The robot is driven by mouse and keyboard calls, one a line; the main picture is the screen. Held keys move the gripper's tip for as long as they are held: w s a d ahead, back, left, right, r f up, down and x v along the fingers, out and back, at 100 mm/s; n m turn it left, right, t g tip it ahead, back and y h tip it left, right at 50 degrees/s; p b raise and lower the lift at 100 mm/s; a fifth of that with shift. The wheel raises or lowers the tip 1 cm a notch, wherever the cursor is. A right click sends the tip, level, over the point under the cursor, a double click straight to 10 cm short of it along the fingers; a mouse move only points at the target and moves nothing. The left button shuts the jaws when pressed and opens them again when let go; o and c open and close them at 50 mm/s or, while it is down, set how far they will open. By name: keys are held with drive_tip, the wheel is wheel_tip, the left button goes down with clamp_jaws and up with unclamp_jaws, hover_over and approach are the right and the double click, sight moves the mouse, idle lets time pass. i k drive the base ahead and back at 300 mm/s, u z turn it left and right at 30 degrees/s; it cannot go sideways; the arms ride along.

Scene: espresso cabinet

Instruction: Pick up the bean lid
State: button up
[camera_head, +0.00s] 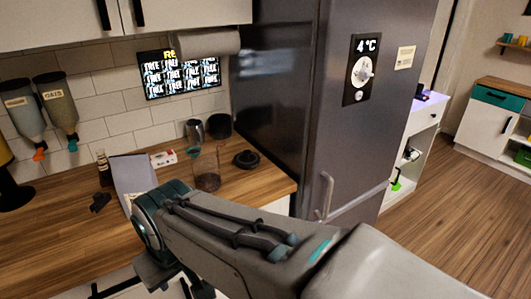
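A black round lid (246,159) lies on the wooden counter near its right end, close to the fridge; it looks like the bean lid. A clear jar (206,172) with dark contents at its bottom stands just left of it, and its top looks uncovered. My arm crosses the lower middle and right of the view, in front of the counter edge. My gripper's fingertips do not show, so I cannot see whether it holds anything. The lid is in plain view, with nothing of mine touching it.
A red-and-white box (163,158), a small dark bottle (104,168) and a grey panel-like object (133,178) stand left of the jar. The tall fridge (330,110) bounds the counter on the right. Open floor (460,190) lies beyond.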

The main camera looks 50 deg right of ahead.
sight(254, 161)
drive_tip(key=z, duration=0.85)
drive_tip(key=i, duration=0.85)
drive_tip(key=z, duration=0.6)
